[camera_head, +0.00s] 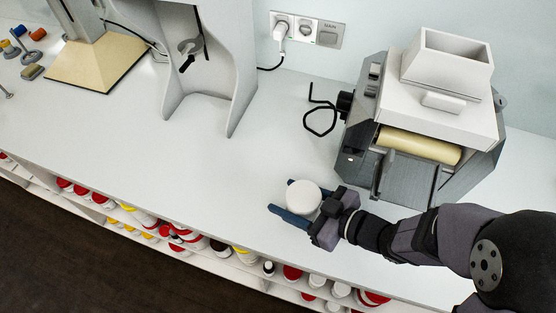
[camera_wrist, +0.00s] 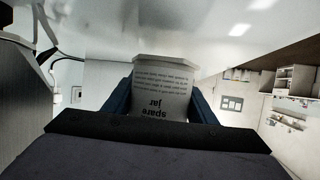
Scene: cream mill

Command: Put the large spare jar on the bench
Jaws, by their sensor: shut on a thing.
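A white round-topped jar (camera_head: 303,196) is between the fingers of my gripper (camera_head: 290,213), at or just above the front part of the white bench (camera_head: 200,150). In the wrist view the jar (camera_wrist: 162,85) carries printed text reading "spare jar", upside down in the picture. The two blue fingers of my gripper (camera_wrist: 160,100) are shut on its sides. From these views I cannot tell whether the jar's base touches the bench.
The grey mill (camera_head: 430,120) with its white hopper and cream roller stands behind my gripper. A black cable loop (camera_head: 320,120) lies left of it. Shelves below the bench's front edge hold several red, white and yellow jars (camera_head: 190,237). Left of the jar, the bench is clear.

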